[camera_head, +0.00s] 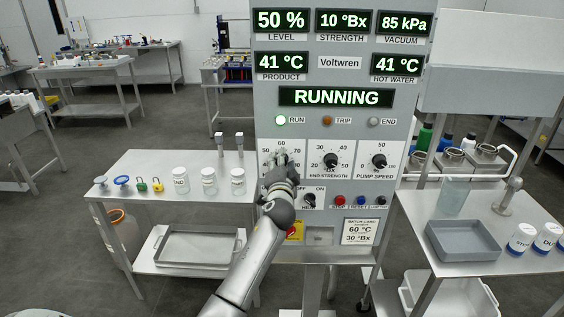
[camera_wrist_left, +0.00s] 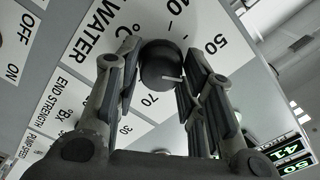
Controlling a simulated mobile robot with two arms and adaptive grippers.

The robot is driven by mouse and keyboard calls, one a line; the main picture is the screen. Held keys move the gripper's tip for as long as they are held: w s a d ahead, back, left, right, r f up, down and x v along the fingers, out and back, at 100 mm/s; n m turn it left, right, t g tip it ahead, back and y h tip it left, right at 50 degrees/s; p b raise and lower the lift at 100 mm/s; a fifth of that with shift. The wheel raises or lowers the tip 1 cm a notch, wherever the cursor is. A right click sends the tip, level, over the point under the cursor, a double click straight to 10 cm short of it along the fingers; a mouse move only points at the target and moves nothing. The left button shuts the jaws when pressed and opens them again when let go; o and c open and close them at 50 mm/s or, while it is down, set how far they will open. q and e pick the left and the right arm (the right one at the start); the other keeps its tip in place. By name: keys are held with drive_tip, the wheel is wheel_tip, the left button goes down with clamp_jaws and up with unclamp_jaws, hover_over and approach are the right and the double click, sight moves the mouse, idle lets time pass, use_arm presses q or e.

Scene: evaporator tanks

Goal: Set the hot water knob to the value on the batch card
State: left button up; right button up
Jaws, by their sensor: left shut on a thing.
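The hot water knob (camera_wrist_left: 160,62) is black and sits between the fingers of my left gripper (camera_wrist_left: 160,85), which is shut on it. Its white pointer line aims at the stretch of scale between 50 and 70, where a finger hides the marks. In the head view my left gripper (camera_head: 280,160) covers the knob on the panel's left dial plate. The batch card (camera_head: 359,231), low on the panel's right, reads 60 °C and 30 °Bx. The hot water display (camera_head: 395,64) reads 41 °C. My right gripper is not in view.
The end strength knob (camera_head: 330,162) and pump speed knob (camera_head: 379,161) sit to the right. A row of buttons (camera_head: 366,201) lies below. A left table (camera_head: 150,170) holds jars and padlocks; a right table (camera_head: 500,205) holds a grey tray (camera_head: 462,240).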

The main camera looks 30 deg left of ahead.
use_arm(q)
drive_tip(key=m+p, duration=0.1)
drive_tip(key=m, duration=0.4)
drive_tip(key=shift+f+m+p, duration=0.1)
drive_tip(key=shift+m+p, duration=0.2)
drive_tip(key=shift+m, duration=0.4)
drive_tip(key=o, duration=1)
drive_tip(key=shift+d, duration=0.1)
drive_tip(key=v, duration=1.2)
drive_tip(key=shift+w+f, duration=0.1)
drive_tip(key=shift+f, duration=0.1)
